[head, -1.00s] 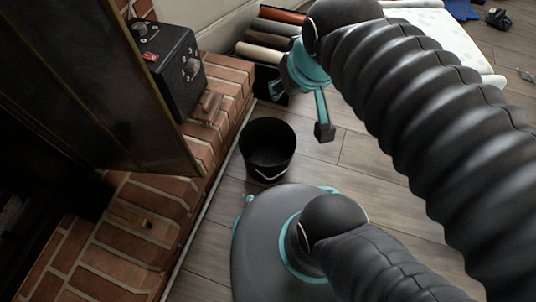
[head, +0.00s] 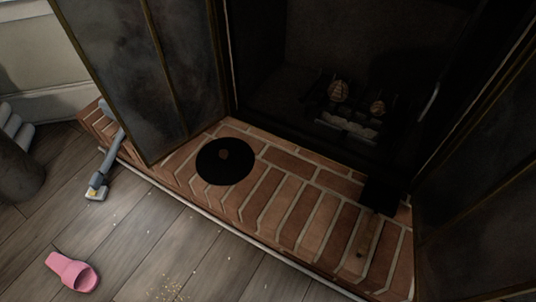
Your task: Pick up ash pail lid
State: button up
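The ash pail lid is a flat black disc with a small brown knob in its middle. The ash pail lid (head: 206,172) lies on the brick hearth in front of the dark firebox, near the left glass door panel. Nothing rests on it. My gripper is not in view now, and the ash pail does not show now either.
Open door panels stand at the left (head: 165,75) and right (head: 475,200) of the brick hearth (head: 290,215). A black flat-bladed tool (head: 384,193) lies on the right bricks. A blue-grey long-handled tool (head: 104,172) is at the left, and a pink slipper (head: 66,268) on the floor.

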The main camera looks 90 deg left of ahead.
aim_at(223, 161)
jog(key=z, duration=0.2)
jog(key=k, duration=1.35)
jog(key=u, duration=2.25)
jog(key=i, duration=0.5)
jog(key=u, duration=0.05)
